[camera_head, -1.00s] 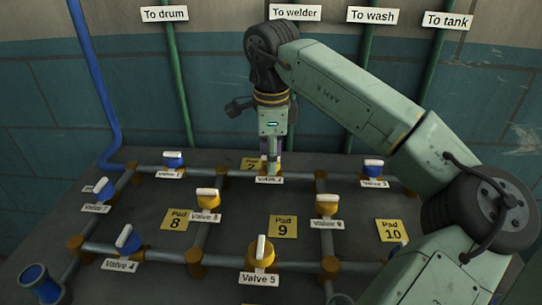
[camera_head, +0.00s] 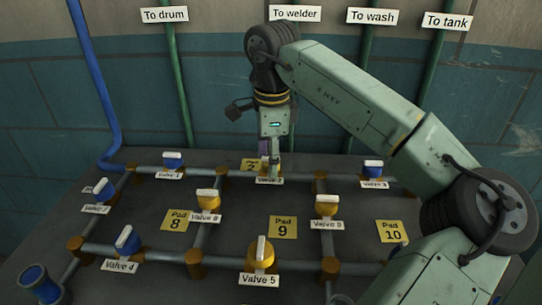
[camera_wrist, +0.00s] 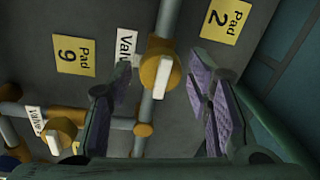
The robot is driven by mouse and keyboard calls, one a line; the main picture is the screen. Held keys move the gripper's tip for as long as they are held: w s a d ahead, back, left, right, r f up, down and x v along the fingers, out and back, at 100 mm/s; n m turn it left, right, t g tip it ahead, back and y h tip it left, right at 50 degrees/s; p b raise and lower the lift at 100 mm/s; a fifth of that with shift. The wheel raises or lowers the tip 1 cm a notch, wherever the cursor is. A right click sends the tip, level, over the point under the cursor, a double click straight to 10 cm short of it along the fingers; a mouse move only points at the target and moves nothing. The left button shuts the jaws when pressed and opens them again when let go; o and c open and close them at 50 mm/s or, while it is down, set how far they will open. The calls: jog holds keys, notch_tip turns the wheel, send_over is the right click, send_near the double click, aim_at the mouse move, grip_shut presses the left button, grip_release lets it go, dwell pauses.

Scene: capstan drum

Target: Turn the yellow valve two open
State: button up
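Yellow valve two (camera_head: 271,173) sits on the back pipe, above its white label (camera_head: 269,181), and is mostly hidden by my gripper in the head view. In the wrist view its yellow body (camera_wrist: 151,59) and white bar handle (camera_wrist: 161,78) show clearly, the handle lying roughly along the pipe. My gripper (camera_head: 270,158) points down over the valve. In the wrist view the purple-padded fingers of my gripper (camera_wrist: 157,80) are spread wide, one on each side of the handle, with visible gaps. I cannot tell whether the fingertips reach down to the handle's height.
Yellow valve five (camera_head: 259,255) stands at the front. Other yellow valves (camera_head: 207,197) (camera_head: 327,205) stand between. Blue valves (camera_head: 173,161) (camera_head: 373,168) flank the back pipe. Pad 9 (camera_head: 283,228) is flat and clear. Vertical pipes (camera_head: 181,90) run up the wall behind.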

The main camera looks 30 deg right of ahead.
jog(key=shift+o, duration=0.6)
jog(key=shift+r, duration=0.15)
notch_tip(320, 180, up, 12)
jog(key=shift+s+a, duration=0.2)
jog(key=shift+s, duration=0.2)
